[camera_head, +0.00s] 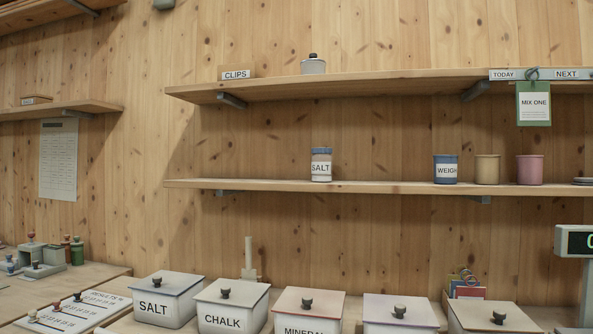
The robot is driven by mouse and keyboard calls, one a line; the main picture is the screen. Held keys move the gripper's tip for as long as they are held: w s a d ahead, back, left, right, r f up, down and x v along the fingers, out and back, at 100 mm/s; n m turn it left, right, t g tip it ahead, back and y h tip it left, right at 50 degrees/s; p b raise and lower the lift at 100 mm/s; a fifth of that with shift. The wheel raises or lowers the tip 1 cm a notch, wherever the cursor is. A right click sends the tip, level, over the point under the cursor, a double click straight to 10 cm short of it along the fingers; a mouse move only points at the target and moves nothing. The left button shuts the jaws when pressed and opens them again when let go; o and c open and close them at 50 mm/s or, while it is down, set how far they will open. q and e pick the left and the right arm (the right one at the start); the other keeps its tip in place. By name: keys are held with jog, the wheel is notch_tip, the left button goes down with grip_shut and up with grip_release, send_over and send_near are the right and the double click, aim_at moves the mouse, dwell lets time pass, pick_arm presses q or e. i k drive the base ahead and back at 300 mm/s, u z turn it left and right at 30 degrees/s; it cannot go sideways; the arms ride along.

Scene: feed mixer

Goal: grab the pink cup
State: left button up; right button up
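The pink cup (530,169) stands upright on the lower wall shelf (390,186), toward the right end. A beige cup (487,169) stands just to its left, with a small gap between them. A blue cup labelled "WEIGH" (446,169) stands left of the beige one. Neither of my grippers shows in the head view.
A salt jar (320,166) stands farther left on the same shelf; plates (583,181) lie at its right edge. A green "MIX ONE" tag (534,104) hangs above the pink cup. Lidded bins (232,306) line the counter below, with a display (574,242) at right.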

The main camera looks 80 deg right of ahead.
aim_at(529, 167)
jog(key=i, duration=0.3)
jog(key=z, duration=4.15)
